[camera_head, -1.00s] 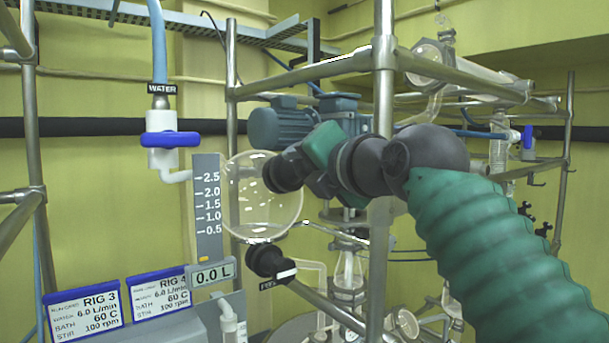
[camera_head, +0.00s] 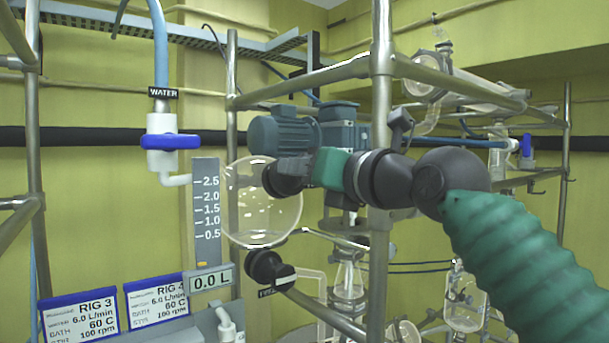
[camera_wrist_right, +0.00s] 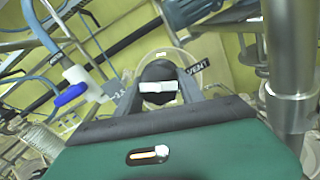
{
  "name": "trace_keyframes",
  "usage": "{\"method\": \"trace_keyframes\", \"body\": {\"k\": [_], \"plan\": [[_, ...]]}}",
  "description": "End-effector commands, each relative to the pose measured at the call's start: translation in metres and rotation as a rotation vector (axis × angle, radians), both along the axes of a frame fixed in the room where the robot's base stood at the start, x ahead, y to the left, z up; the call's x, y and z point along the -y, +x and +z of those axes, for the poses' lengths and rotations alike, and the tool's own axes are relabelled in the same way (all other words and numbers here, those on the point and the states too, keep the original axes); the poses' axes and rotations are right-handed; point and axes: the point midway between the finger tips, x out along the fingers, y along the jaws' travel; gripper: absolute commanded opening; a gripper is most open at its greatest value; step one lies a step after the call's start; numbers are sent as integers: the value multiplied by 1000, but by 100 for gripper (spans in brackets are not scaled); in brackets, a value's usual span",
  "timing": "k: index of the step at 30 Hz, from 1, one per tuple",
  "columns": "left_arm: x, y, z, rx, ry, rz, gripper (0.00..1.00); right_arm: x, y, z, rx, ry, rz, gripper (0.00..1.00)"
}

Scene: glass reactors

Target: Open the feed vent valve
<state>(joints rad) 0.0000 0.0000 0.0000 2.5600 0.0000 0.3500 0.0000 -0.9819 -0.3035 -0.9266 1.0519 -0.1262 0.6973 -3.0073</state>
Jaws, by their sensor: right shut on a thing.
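The feed vent valve shows in the right wrist view as a round black knob with a white bar (camera_wrist_right: 158,88), beside a VENT label (camera_wrist_right: 197,66). My right gripper (camera_wrist_right: 160,92) is shut on this knob, one finger on each side. The white bar lies nearly level in that view. In the head view my right gripper (camera_head: 288,174) reaches in from the right, at the round glass feed vessel (camera_head: 258,212). There the gripper hides much of the vent knob. My left gripper is not in view.
A second black valve (camera_head: 264,267) with a FEED label sits below the glass vessel. A steel post (camera_head: 380,100) stands close to my right arm. A blue-handled water valve (camera_head: 171,141) and a level scale (camera_head: 207,215) are to the left.

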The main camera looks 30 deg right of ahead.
Motion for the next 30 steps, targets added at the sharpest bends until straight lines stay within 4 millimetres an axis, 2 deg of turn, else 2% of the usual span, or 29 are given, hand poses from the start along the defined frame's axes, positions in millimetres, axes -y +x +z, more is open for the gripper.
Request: {"method": "trace_keyframes", "body": {"k": [14, 15, 18, 19, 27, 30], "plan": [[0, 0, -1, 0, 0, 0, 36, 1, 0, -3, -8, -12, 2, 4], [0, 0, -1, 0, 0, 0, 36, 0, 0, -3, -8, -12, 2, 50], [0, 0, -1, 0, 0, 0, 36, 0, 0, -2, -5, -11, 2, 63], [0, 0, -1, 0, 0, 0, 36, 0, 0, -2, -5, -11, 2, 67], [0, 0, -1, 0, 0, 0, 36, 0, 0, -1, -1, -10, 3, 67], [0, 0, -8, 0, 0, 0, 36, 1, -6, -3, 2, -10, 1, 67]]}}
